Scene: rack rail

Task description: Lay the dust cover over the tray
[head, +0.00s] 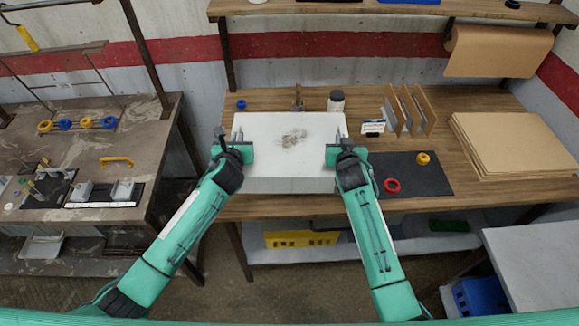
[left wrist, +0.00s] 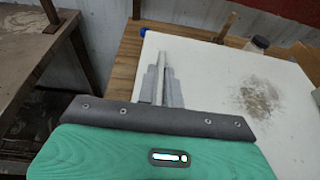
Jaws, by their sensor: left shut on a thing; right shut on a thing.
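The white dust cover (head: 285,165) is a flat rectangular panel with a grey-brown smudge in its middle. It is over the front left of the wooden workbench, and it also shows in the left wrist view (left wrist: 225,115). My left gripper (head: 237,137) is shut on its left edge, with the fingers (left wrist: 161,80) close together there. My right gripper (head: 340,138) is shut on its right edge. The tray is not visible. I cannot tell whether it lies under the cover, or whether the cover is resting or held up.
Right of the cover, a dark mat (head: 420,178) holds a red ring (head: 391,185) and a yellow ring (head: 423,158). Behind the cover stand a jar (head: 336,101) and a blue ring (head: 241,104). Upright dividers (head: 408,110) and stacked brown sheets (head: 515,145) are further right.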

